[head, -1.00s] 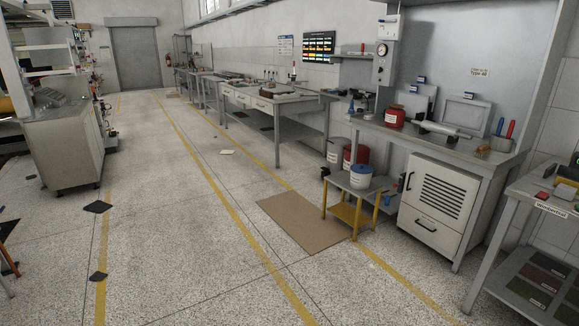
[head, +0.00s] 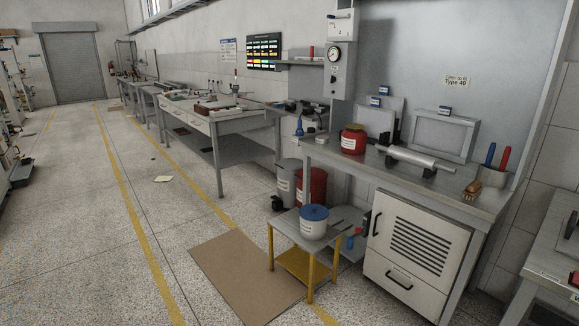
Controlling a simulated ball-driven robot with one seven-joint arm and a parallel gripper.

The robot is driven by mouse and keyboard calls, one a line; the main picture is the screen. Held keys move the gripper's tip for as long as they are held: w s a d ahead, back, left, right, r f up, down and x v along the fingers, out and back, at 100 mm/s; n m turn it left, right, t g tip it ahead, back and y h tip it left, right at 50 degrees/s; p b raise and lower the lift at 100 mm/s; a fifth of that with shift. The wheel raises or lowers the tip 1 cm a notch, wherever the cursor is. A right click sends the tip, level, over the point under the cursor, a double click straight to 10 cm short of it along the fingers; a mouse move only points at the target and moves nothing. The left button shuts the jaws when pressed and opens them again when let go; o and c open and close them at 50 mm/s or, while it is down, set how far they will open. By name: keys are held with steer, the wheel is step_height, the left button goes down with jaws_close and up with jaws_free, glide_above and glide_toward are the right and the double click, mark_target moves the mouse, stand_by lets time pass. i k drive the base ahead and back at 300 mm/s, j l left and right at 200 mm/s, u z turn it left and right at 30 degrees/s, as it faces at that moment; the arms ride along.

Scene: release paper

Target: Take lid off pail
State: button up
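A white pail (head: 314,230) with a pale label stands upright on a small table with a grey top (head: 285,222) and yellow legs. A blue lid (head: 314,213) sits on top of the pail and covers its opening. A dark flat tool (head: 337,226) lies on the same tabletop, right of the pail. My gripper is not in the head view.
A brown mat (head: 240,275) lies on the floor left of the small table. A workbench (head: 390,168) with a red container (head: 353,140) stands behind, above a white cabinet (head: 415,245). Grey and red drums (head: 312,186) stand behind the table. Open floor lies left.

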mark_target(310, 212)
steer(key=i, duration=1.1)
steer(key=i+l, duration=0.1)
steer(key=i, duration=1)
steer(key=i+l+u, duration=0.1)
steer(key=i+u, duration=0.2)
steer(key=i, duration=0.25)
steer(key=i+l+u, duration=0.35)
steer(key=i, duration=0.2)
steer(key=i+l+u, duration=0.3)
steer(key=i, duration=0.2)
